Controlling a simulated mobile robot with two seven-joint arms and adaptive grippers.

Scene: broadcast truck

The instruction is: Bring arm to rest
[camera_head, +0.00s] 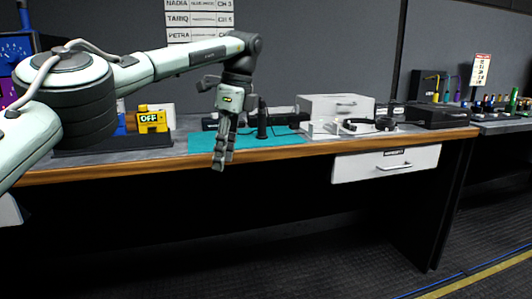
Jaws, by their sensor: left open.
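My left arm reaches in from the left, bends over the bench and hangs its gripper down. The left gripper (219,163) is in front of the teal mat (200,142), with its fingertips at about the height of the wooden bench edge in the picture. It is open and seems to hold nothing; its fingers look close together from this angle. It hides part of the mat. My right gripper is not in view.
The bench (300,152) carries a yellow box reading OFF (152,121), a black upright device (262,122), a white drawer box (335,107), a headset (370,125) and a black case (437,116). A white drawer (386,164) is under the top. The floor in front looks clear.

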